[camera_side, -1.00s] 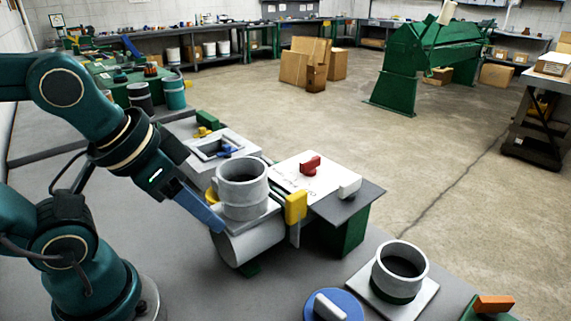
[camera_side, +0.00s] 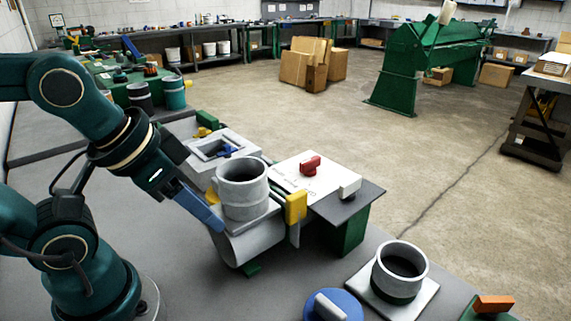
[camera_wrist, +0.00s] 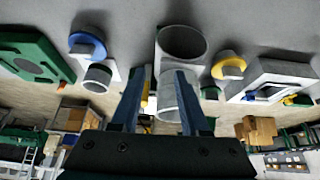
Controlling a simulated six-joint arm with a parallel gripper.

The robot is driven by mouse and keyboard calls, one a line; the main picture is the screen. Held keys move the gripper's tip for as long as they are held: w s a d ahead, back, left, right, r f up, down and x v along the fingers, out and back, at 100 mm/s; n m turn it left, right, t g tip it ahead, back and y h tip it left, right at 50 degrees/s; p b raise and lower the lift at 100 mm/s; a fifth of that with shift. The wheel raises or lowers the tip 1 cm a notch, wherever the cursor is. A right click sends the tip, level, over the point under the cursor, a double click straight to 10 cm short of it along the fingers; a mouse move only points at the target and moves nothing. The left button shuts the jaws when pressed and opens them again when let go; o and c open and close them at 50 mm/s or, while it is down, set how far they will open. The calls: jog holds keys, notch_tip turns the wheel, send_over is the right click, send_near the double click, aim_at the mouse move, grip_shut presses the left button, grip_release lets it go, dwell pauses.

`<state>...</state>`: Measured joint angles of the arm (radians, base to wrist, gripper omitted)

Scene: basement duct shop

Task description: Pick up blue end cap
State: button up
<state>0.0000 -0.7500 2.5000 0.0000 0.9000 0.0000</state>
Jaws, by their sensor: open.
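The blue end cap (camera_side: 345,300) is a round blue disc with a grey handle bar on top. It lies flat at the bottom edge of the side view, partly cut off by the frame. It also shows at the upper left of the wrist view (camera_wrist: 88,48). My gripper (camera_side: 212,218) is well to the left of the cap, beside the grey duct fitting (camera_side: 242,190). In the wrist view its blue fingers (camera_wrist: 160,82) are spread apart, with the fitting close to the right finger. I cannot tell whether they touch. The gripper does not hold the cap.
A grey collar (camera_side: 400,262) on a square plate stands right of the cap. Grey bench top is clear left of the cap.

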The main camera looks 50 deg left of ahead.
dwell(0.4)
jog(key=o, duration=0.8)
jog(key=shift+o, duration=0.2)
jog(key=shift+r, duration=0.1)
jog(key=w+d+r+g, duration=0.2)
jog(key=w+d+r, duration=0.2)
jog(key=r, duration=0.4)
jog(key=g, duration=0.4)
send_over(333, 303)
notch_tip(333, 303, down, 3)
jog(key=shift+n, duration=0.3)
notch_tip(333, 303, down, 16)
jog(key=shift+r, duration=0.1)
